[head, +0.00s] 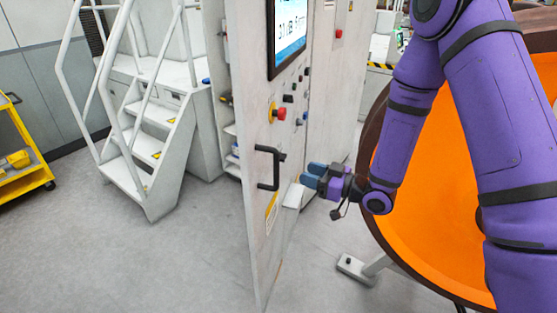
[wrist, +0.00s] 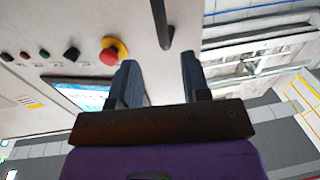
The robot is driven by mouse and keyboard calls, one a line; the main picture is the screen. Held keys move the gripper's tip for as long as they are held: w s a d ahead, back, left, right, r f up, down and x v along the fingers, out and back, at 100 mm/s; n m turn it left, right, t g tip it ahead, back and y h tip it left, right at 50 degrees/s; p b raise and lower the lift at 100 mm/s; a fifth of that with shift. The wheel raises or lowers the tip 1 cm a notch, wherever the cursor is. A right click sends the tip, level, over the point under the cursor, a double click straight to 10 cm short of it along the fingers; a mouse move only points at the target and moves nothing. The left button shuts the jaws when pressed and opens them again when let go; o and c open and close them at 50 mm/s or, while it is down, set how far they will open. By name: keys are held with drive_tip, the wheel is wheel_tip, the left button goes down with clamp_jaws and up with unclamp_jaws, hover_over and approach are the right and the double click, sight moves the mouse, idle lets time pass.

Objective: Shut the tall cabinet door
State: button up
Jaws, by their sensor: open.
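The tall white cabinet door (head: 262,225) stands open in the head view, with shelves of the cabinet visible behind its left edge. Its black bar handle (head: 267,168) is on the face toward me. My gripper (head: 308,177) is just right of the handle, with its blue fingers pointing toward the door. In the wrist view the fingers (wrist: 158,82) are apart with nothing between them. The end of the dark handle (wrist: 161,25) shows beyond the fingertips, apart from them. The handle's far end is cut off there.
A red emergency button (head: 278,113) and a screen (head: 287,35) are on the door above the handle. White steps (head: 140,150) with rails stand left, beside a yellow cart (head: 22,155). A large orange-faced wheel (head: 435,190) is close at right. Floor left of the door is clear.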

hover_over(276, 185)
drive_tip(key=w, duration=0.1)
idle(0.5)
drive_tip(key=shift+c, duration=0.4)
clamp_jaws()
